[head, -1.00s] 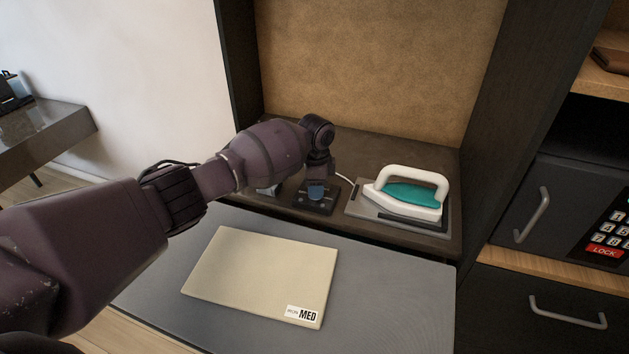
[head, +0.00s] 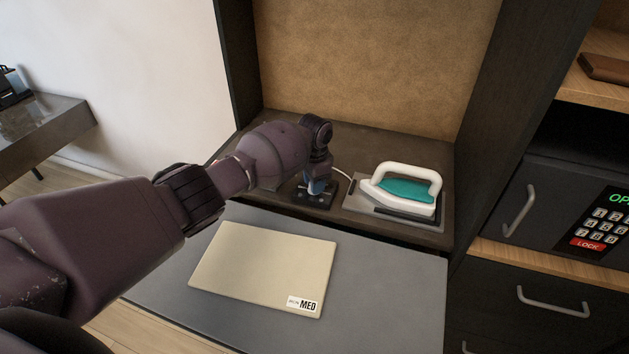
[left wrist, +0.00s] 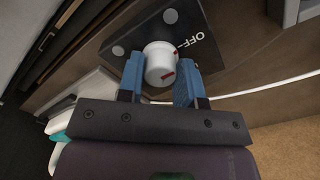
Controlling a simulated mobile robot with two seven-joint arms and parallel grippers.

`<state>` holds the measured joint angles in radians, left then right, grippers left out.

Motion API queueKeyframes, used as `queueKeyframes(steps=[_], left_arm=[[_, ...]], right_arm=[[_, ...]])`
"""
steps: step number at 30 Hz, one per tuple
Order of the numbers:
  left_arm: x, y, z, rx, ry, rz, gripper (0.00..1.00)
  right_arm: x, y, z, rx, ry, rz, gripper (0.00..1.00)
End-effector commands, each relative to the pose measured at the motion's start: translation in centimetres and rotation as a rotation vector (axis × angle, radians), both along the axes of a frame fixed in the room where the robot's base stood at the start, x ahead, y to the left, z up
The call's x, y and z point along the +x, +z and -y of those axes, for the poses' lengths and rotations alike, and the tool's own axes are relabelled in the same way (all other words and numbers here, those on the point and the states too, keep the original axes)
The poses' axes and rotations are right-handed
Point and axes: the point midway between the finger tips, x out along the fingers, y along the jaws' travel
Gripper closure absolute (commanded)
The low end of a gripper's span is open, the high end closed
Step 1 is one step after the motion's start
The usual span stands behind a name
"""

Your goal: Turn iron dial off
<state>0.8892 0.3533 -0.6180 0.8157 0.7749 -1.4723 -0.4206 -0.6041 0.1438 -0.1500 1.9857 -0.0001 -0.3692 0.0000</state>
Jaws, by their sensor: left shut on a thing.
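The dial (left wrist: 159,66) is a white round knob with red marks, on a dark plate (left wrist: 200,22) lettered "OFF". My left gripper (left wrist: 160,84) is shut on the dial, one blue finger on each side of it in the left wrist view. In the head view my left gripper (head: 317,187) points down at the dark plate (head: 312,202), and the knob is hidden there. The iron (head: 408,190), white with a teal body, rests on a grey stand (head: 362,209) just right of the plate. My right gripper is not in view.
A beige board (head: 262,268) marked "MED" lies on the grey surface (head: 395,285) in front. A safe (head: 540,205) with a keypad stands at right.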

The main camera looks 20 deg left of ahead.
Motion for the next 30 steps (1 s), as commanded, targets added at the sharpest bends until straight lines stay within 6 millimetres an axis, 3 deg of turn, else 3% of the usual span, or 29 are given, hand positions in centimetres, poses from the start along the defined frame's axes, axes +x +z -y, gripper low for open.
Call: queueKeyframes(steps=[6, 7, 12, 23, 30], left_arm=[[0.0, 0.0, -0.1, 0.0, 0.002, -0.001, 0.91], [0.0, 0.0, -0.1, 0.0, 0.002, -0.001, 0.66], [0.0, 0.0, 0.0, 0.0, 0.001, -0.001, 0.42], [0.0, 0.6, 0.0, -0.001, -0.001, 0.001, 0.42], [0.1, 4.3, 0.0, -0.001, -0.001, 0.004, 0.42]], right_arm=[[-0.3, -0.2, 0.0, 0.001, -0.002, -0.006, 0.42], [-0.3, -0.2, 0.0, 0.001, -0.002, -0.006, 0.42], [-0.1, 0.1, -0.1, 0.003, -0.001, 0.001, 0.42], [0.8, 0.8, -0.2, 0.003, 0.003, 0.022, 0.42], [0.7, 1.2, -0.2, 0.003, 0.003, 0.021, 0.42]])
